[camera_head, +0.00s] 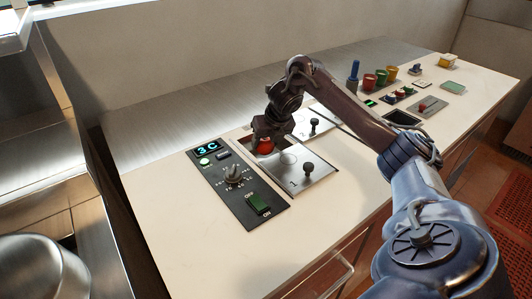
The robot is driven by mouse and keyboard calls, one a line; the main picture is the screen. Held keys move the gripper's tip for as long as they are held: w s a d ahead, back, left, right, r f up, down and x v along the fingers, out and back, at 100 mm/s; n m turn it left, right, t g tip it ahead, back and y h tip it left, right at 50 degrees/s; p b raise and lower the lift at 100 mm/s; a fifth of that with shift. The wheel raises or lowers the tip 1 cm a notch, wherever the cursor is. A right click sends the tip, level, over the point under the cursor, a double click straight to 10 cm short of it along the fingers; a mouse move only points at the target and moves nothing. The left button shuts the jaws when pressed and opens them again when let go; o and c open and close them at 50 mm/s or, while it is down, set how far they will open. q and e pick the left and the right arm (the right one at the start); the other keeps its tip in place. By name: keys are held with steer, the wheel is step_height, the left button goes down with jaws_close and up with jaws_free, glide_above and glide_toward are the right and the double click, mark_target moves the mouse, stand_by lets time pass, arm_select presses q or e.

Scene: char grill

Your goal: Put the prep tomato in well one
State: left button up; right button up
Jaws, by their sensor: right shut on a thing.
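My right arm reaches in from the right across the counter. My right gripper (265,140) points down and is shut on a red tomato (265,147). The tomato is at the back left of a steel plate marked 1 (312,184), which has a dark knob (308,167). A dark opening shows beside the tomato; the gripper hides part of it, and I cannot tell whether the tomato is inside it or above it. A second steel plate with a knob (314,126) lies behind. My left gripper is not in view.
A black control panel (237,186) with a display reading 3C, a dial and a green ON/OFF switch is left of the plate. Red, yellow and green cups (379,76), a blue-handled item (353,75) and a dark recess (402,117) are farther right. The front left counter is clear.

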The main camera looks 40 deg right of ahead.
mark_target(266, 149)
steer(key=shift+f, duration=1.5)
steer(key=shift+f, duration=0.15)
steer(key=o, duration=1)
steer(key=shift+r, duration=0.4)
steer(key=p+v, duration=0.4)
steer(key=v, duration=0.7)
steer(key=shift+s+r, duration=0.15)
steer(key=shift+r, duration=0.15)
